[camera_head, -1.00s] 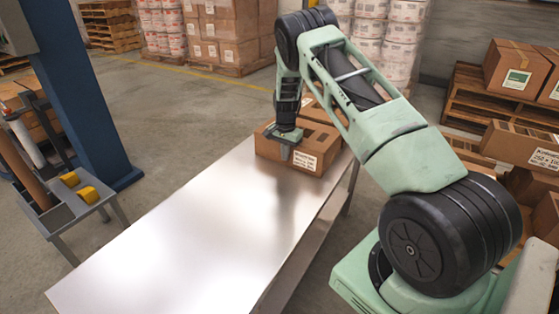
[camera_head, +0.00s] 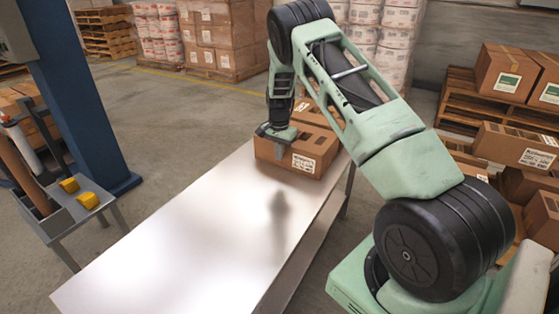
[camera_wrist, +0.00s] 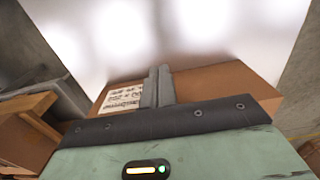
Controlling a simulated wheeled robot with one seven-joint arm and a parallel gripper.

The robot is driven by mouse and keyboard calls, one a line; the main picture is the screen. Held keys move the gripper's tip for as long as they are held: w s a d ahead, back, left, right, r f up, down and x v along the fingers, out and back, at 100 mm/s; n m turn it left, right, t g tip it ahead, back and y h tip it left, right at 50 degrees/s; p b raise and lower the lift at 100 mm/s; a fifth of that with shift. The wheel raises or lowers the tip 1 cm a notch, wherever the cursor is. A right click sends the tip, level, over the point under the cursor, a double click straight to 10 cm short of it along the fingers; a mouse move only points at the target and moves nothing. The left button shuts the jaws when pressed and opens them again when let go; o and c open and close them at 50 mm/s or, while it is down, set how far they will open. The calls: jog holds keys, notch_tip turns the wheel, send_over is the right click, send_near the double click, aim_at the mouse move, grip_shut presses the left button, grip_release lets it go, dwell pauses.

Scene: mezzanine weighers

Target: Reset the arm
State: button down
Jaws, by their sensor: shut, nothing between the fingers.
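My gripper (camera_head: 277,135) is at the far end of the metal table in the head view, over or just in front of a labelled cardboard box (camera_head: 308,160). In the wrist view my gripper's fingers (camera_wrist: 157,87) are together with nothing between them. The same box shows behind them in the wrist view (camera_wrist: 215,88), with its handwritten white label at left. I cannot tell whether the fingers touch the box. My arm reaches from the lower right, bent at the elbow.
The metal table (camera_head: 200,235) is bare in front of the box. Another box (camera_head: 316,112) sits behind it. A blue post (camera_head: 80,100) and a small grey stand with yellow items (camera_head: 78,208) are at left. Boxes on pallets (camera_head: 505,72) stand at right.

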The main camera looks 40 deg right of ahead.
notch_tip(320, 180, up, 6)
dwell(0.4)
jog(key=s+a+r+n+y+p, duration=0.15)
jog(key=s+a+r+n, duration=0.35)
jog(key=a, duration=0.6)
jog(key=s+a+r+n+p, duration=0.25)
jog(key=a+r, duration=0.35)
jog(key=a, duration=0.5)
jog(key=s+a+r+n+p, duration=0.1)
jog(key=s+a+r+n, duration=0.35)
jog(key=a, duration=0.65)
jog(key=s+a+r+n+p, duration=0.1)
jog(key=s+a+r+n, duration=0.1)
jog(key=s, duration=0.6)
jog(key=s+a+r+n+p, duration=0.1)
jog(key=s+a+r+n, duration=0.2)
jog(key=s, duration=0.6)
jog(key=s+a+r+n+p, duration=0.2)
jog(key=s+n, duration=0.3)
jog(key=s, duration=0.4)
jog(key=shift+a+r+h, duration=0.4)
jog(key=shift+a+h, duration=0.05)
jog(key=shift+a, duration=0.1)
jog(key=shift+w+d, duration=0.1)
jog(key=shift+d, duration=0.05)
